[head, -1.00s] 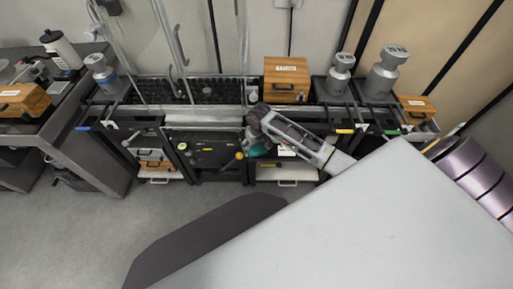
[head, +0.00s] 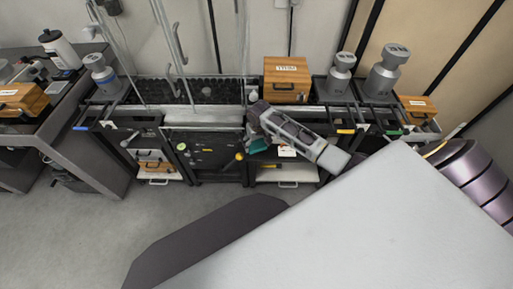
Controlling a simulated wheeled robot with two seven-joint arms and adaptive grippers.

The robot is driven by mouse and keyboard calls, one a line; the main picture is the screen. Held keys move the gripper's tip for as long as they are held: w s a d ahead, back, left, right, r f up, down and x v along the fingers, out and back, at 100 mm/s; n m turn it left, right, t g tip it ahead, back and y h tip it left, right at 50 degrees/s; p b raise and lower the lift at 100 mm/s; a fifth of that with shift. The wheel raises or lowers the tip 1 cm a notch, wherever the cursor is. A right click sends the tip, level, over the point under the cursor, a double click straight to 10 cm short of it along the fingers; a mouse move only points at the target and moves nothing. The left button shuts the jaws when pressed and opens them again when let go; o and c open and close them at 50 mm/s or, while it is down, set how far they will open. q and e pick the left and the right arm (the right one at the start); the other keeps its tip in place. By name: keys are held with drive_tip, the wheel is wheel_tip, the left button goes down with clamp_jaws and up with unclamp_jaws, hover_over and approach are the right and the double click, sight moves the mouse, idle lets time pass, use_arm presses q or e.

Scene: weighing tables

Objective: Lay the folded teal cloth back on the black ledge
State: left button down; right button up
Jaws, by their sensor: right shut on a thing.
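The folded teal cloth (head: 258,146) shows as a small patch at the front of the weighing table, just below my right gripper (head: 250,138). My right gripper is shut on the cloth, and the gripper and wrist hide much of it. The dark front of the table (head: 215,153) is close behind and to the left of the cloth. I cannot clearly tell which part is the black ledge, or whether the cloth touches it. My left gripper is not in view.
A wooden box (head: 286,78) and grey metal weights (head: 386,72) stand on the table top. A yellow-handled tool (head: 239,157) is close left of the cloth. Open drawers (head: 287,173) stick out below. A side bench (head: 75,137) stands at left; the floor in front is clear.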

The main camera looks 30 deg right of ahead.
sight(257, 144)
drive_tip(key=shift+f, duration=0.4)
wheel_tip(257, 144, down, 2)
drive_tip(key=shift+b, duration=0.35)
drive_tip(key=shift+f, duration=0.35)
drive_tip(key=shift+w+d+f, duration=0.15)
drive_tip(key=shift+f, duration=0.05)
drive_tip(key=shift+c, duration=0.4)
drive_tip(key=o, duration=1)
drive_tip(key=shift+f, duration=0.1)
drive_tip(key=shift+c, duration=0.2)
drive_tip(key=shift+r, duration=0.7)
drive_tip(key=r, duration=0.3)
drive_tip(key=r+p, duration=0.1)
drive_tip(key=r, duration=0.2)
drive_tip(key=s+r+p, duration=0.1)
drive_tip(key=r, duration=0.2)
drive_tip(key=shift+s, duration=0.1)
drive_tip(key=shift+s+r, duration=0.15)
drive_tip(key=shift+r, duration=0.65)
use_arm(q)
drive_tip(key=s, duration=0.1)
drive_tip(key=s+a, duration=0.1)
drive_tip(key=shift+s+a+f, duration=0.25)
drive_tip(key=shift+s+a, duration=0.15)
use_arm(e)
drive_tip(key=shift+r, duration=0.1)
